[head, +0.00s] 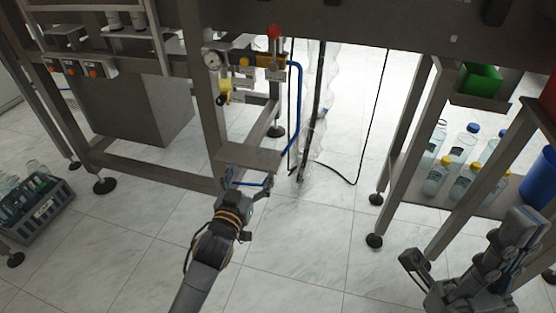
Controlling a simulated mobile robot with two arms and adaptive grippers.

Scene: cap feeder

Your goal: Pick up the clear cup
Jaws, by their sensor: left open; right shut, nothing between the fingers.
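I cannot make out a clear cup for certain in the head view. My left gripper (249,183) is open and empty. It is in front of the steel frame's lower plate, below the valve fittings; I cannot tell if it touches the plate. My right gripper (522,232) is at the lower right, in front of the bottle shelf. It is shut with nothing in it, and its fingers point up and to the right. It appears apart from the bottles and the blue bin.
Several clear bottles (437,178) with blue or yellow caps stand on the right shelf (419,192). A blue bin (541,180) and a green bin (481,80) are nearby. A grey crate (42,213) of bottles is at left. A black cable (366,125) hangs mid-picture. The middle floor is clear.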

